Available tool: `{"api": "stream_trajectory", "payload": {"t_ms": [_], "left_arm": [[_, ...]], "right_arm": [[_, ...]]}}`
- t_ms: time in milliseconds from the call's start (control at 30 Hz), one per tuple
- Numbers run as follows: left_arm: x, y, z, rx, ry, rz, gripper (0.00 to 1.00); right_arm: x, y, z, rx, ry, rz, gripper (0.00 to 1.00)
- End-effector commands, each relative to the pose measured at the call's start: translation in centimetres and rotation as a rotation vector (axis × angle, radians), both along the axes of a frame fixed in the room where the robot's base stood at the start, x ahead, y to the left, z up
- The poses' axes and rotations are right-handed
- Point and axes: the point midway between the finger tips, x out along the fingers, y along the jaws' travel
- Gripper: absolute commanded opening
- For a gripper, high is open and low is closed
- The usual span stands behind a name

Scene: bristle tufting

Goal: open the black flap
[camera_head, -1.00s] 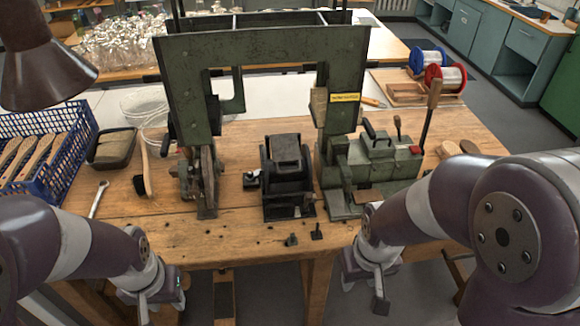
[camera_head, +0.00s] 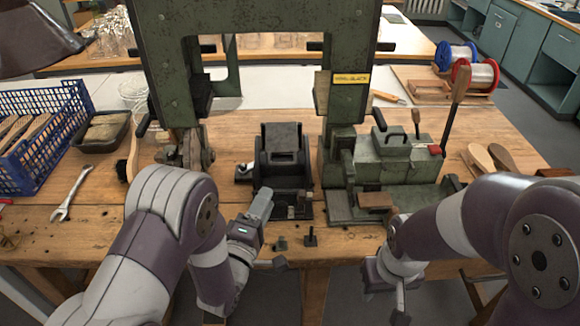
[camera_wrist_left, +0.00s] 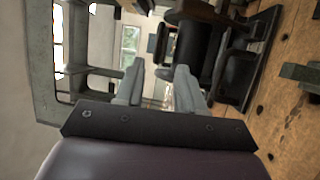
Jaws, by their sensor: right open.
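The black machine (camera_head: 284,172) stands on the bench in the middle of the head view. Its black flap (camera_head: 282,142) is the upright-looking plate with a slot at its top; I cannot tell how far it is tilted. My left gripper (camera_head: 271,230) is in front of the machine, low at the bench's front edge, with its fingers apart and empty. The left wrist view shows both fingers (camera_wrist_left: 160,84) apart, with the black machine (camera_wrist_left: 205,45) beyond them, up and to the right. My right gripper (camera_head: 386,298) is open and empty below the bench's front edge, at the right.
A green press frame (camera_head: 165,60) arches behind the machine. A green device with a lever (camera_head: 395,160) stands close on its right. A blue crate (camera_head: 78,145), a wrench (camera_head: 70,195) and a brush lie at left. Small dark pegs (camera_head: 310,237) stand in the bench before the machine.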

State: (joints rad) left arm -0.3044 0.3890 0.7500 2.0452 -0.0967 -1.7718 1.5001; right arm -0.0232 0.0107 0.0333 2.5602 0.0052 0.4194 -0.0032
Motion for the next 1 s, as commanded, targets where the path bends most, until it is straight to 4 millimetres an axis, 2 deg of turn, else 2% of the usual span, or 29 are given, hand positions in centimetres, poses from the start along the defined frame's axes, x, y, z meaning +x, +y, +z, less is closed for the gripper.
{"api": "stream_trajectory", "payload": {"t_ms": [300,433,600,833,867,900,967,1000], "left_arm": [[7.0,-2.9,1.6,0.001,-0.004,0.001,0.38],[9.3,-3.9,1.9,0.002,-0.002,0.001,0.38],[10.6,-4.4,2.1,0.003,-0.001,0.001,0.38],[10.7,-4.5,2.0,0.004,-0.001,0.003,0.38],[10.7,-4.5,2.0,0.004,-0.001,0.003,0.32],[10.7,-4.5,2.0,0.004,-0.001,0.003,0.19],[10.7,-4.5,2.0,0.004,-0.001,0.003,0.00],[10.7,-4.4,2.0,0.004,-0.001,0.003,0.00]], "right_arm": [[0.0,0.0,1.0,0.000,0.000,0.000,0.43],[0.0,0.0,1.2,0.000,0.000,0.000,0.43],[0.0,0.0,1.2,0.000,0.000,0.000,0.43],[0.0,0.0,1.2,0.000,0.000,0.000,0.43],[0.0,0.0,1.2,0.000,0.000,0.000,0.43],[0.0,0.0,1.2,0.000,0.000,0.000,0.43],[0.0,0.0,1.2,0.000,0.000,0.000,0.43],[0.0,0.0,1.2,0.000,0.000,0.000,0.43]]}}
